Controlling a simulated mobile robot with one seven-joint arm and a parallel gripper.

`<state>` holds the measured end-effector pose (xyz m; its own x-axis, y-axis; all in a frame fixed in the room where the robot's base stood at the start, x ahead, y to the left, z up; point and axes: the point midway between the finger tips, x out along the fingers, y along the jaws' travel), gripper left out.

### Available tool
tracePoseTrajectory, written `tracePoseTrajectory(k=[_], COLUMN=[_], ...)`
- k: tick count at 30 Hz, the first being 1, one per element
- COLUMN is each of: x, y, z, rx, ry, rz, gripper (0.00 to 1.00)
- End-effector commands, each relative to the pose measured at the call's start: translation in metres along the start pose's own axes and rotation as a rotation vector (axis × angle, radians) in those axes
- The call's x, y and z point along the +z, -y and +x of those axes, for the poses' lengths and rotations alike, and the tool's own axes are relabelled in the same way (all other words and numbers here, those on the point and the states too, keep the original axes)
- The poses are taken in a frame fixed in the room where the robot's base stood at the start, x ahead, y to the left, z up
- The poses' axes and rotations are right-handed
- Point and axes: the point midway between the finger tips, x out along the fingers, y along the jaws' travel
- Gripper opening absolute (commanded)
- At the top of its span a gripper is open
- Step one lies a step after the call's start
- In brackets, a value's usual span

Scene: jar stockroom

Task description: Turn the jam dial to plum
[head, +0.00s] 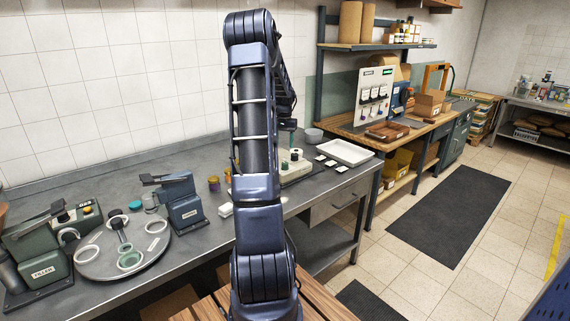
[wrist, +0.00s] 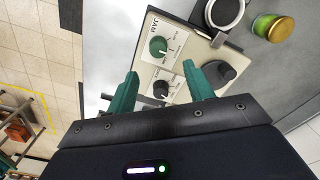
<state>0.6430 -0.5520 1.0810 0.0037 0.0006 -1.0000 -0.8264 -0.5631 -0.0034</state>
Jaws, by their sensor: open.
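In the wrist view, a pale control panel (wrist: 192,52) carries a green dial (wrist: 158,46), a small dark dial (wrist: 161,89) and a larger dark knob (wrist: 226,73). The green dial lies just beyond the fingertips and the small dark dial shows between the fingers. In the head view my arm partly hides the panel (head: 297,168).
In the head view, a white tray (head: 345,152) lies right of the panel, and a round turntable (head: 95,268) stands at the left of the metal bench (head: 205,248).

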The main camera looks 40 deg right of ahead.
Motion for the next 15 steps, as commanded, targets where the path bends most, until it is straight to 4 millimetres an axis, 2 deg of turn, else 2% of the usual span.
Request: tracePoseTrajectory(k=[8,15], x=[-0.004,-0.004], y=[-0.004,-0.005], z=[0.020,0.060], rx=[0.004,0.005], ry=[0.005,0.006], rz=[0.009,0.008], gripper=[0.52,0.52])
